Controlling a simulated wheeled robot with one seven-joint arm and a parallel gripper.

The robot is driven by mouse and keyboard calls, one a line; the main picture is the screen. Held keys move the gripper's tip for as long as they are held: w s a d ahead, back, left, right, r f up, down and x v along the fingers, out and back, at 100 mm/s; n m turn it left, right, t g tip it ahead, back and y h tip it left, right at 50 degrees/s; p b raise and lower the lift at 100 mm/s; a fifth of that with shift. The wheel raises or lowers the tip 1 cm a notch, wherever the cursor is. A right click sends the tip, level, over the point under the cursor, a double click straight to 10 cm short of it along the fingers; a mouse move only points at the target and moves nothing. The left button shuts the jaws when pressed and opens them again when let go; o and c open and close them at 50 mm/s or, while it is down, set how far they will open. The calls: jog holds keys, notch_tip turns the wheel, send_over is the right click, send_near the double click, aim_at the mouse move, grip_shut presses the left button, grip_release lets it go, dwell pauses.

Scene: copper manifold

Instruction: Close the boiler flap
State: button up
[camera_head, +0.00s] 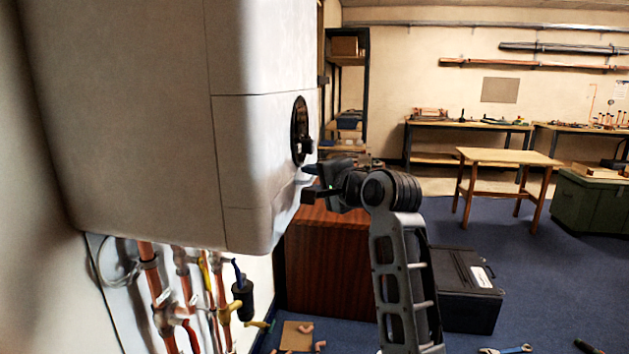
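The white boiler (120,110) hangs on the wall and fills the left of the head view. A seam marks off its lower front section (262,165), which carries a round black dial (299,130) seen edge-on. A small pale lip (303,178) sticks out below the dial; I cannot tell whether it is part of the flap. The flap's own outline and angle are not clear from this side. My gripper (309,182) is right beside the lip, in front of the boiler's face. Its dark fingers are apart. I cannot tell whether they touch the boiler.
Copper pipes and valves (185,295) run below the boiler. A reddish wooden cabinet (330,265) and a black case (465,290) stand behind my arm. Tools lie on the blue floor. A small wooden table (508,156) and workbenches are farther back.

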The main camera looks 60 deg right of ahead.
jog(key=b+v, duration=0.1)
jog(key=v, duration=0.6)
jog(key=shift+s, duration=0.35)
jog(key=shift+a+r, duration=0.15)
jog(key=s+a+f+n+y, duration=0.1)
jog(key=s+a+f+n, duration=0.35)
jog(key=a+f, duration=0.45)
jog(key=s+a+f+n+y, duration=0.1)
jog(key=s+a+f+n, duration=0.3)
jog(key=a+f+n, duration=0.5)
jog(key=s+a+f+n+y, duration=0.2)
jog(key=s+a, duration=0.4)
jog(key=s, duration=0.4)
jog(key=s+a+f+n+y, duration=0.2)
jog(key=s+a+n, duration=0.3)
jog(key=s, duration=0.5)
jog(key=shift+a+f, duration=0.2)
jog(key=shift+a, duration=0.5)
